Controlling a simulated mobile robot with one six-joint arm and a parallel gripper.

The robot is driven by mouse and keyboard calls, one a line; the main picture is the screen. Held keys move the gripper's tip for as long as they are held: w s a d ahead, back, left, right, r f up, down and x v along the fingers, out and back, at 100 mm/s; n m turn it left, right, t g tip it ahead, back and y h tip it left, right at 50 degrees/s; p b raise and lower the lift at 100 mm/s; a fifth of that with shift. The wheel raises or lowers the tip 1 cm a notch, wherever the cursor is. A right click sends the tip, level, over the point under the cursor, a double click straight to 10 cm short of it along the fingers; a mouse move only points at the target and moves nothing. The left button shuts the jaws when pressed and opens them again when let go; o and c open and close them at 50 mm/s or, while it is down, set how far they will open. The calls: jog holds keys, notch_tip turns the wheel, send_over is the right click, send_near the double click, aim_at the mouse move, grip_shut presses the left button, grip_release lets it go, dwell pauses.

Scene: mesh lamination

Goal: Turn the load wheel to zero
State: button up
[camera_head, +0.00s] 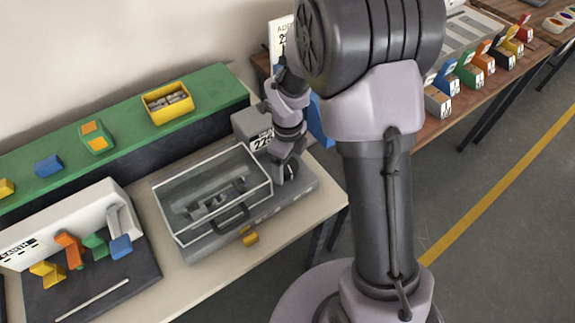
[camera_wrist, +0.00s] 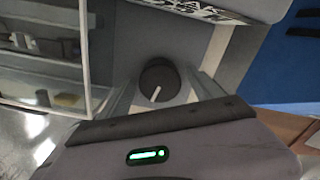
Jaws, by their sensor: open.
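The load wheel (camera_wrist: 160,72) is a dark round knob with a white pointer line, in the middle of the wrist view. Its pointer slants down and slightly left; I cannot read any scale. My gripper (camera_wrist: 163,92) is open, with one finger on each side of the wheel; I cannot tell whether they touch it. In the head view my gripper (camera_head: 283,168) is at the right end of the grey machine (camera_head: 297,194), beside its clear-lidded box (camera_head: 213,190). A grey block with a printed number label (camera_head: 249,124) stands behind it.
The clear cover's edge (camera_wrist: 84,50) is close on the left in the wrist view. A blue panel (camera_wrist: 285,65) is at the right. A green shelf (camera_head: 215,88) with a yellow bin (camera_head: 167,103) runs behind. A dark mat (camera_head: 125,282) with coloured parts lies left.

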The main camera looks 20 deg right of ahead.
jog(key=c, duration=1.4)
jog(key=shift+o, duration=0.2)
jog(key=shift+n, duration=0.3)
